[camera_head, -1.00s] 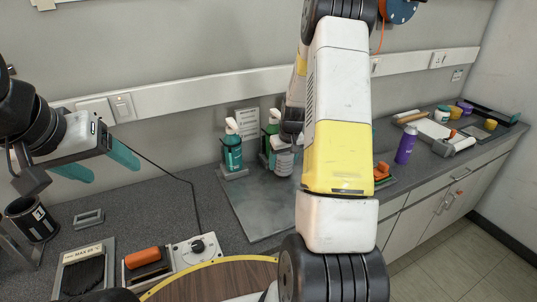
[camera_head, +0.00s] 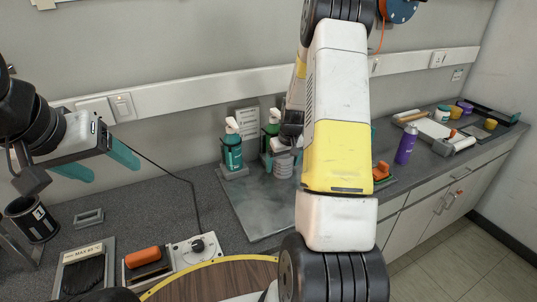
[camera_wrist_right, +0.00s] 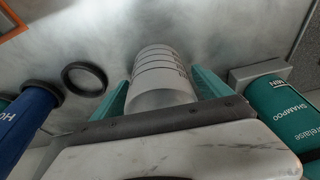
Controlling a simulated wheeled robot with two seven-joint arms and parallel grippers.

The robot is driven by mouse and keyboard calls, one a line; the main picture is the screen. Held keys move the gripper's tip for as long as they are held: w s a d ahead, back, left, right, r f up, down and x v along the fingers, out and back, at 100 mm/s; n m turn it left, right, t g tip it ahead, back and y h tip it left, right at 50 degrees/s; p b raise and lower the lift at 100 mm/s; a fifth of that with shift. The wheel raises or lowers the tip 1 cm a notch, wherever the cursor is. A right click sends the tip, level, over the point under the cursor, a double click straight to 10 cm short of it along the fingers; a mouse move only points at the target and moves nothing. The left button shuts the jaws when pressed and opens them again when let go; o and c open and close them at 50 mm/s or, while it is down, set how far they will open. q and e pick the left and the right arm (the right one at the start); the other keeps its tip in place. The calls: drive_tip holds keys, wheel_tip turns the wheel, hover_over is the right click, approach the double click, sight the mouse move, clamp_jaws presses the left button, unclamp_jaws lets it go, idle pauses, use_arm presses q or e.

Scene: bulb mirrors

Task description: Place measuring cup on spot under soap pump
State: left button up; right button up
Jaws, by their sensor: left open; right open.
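The measuring cup (camera_head: 283,168) is a pale grey cylinder with dark ring lines. It is at the back of the grey mat (camera_head: 262,208). In the right wrist view the cup (camera_wrist_right: 160,72) lies between the two teal fingers of my right gripper (camera_wrist_right: 161,88), which is open. A teal pump bottle with a white head (camera_head: 232,152) stands left of the cup; another green pump bottle (camera_head: 270,130) is behind it. The wrist view shows a teal SHAMPOO bottle (camera_wrist_right: 288,108) and a dark ring (camera_wrist_right: 84,79) on the mat. My left gripper (camera_head: 100,168) is open and empty, above the counter.
A blue bottle (camera_wrist_right: 30,118) is close on the left in the wrist view. A purple bottle (camera_head: 406,145) and a tray of items stand to the right. A dial box (camera_head: 196,250) and an orange-handled brush (camera_head: 143,257) are front left. My right arm hides the counter's middle.

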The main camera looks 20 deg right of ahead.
drive_tip(key=s+a+r+t, duration=0.1)
drive_tip(key=s+a+r, duration=0.25)
drive_tip(key=r, duration=0.65)
drive_tip(key=s+a+r, duration=0.2)
drive_tip(key=s+r, duration=0.3)
drive_tip(key=r, duration=0.6)
drive_tip(key=s+a+r+t+y, duration=0.1)
drive_tip(key=s+a+r, duration=0.3)
drive_tip(key=s, duration=0.6)
drive_tip(key=s+a+r+t+y, duration=0.1)
drive_tip(key=s+a+r, duration=0.3)
drive_tip(key=s, duration=0.6)
drive_tip(key=shift+a+r, duration=0.4)
drive_tip(key=shift+a, duration=0.55)
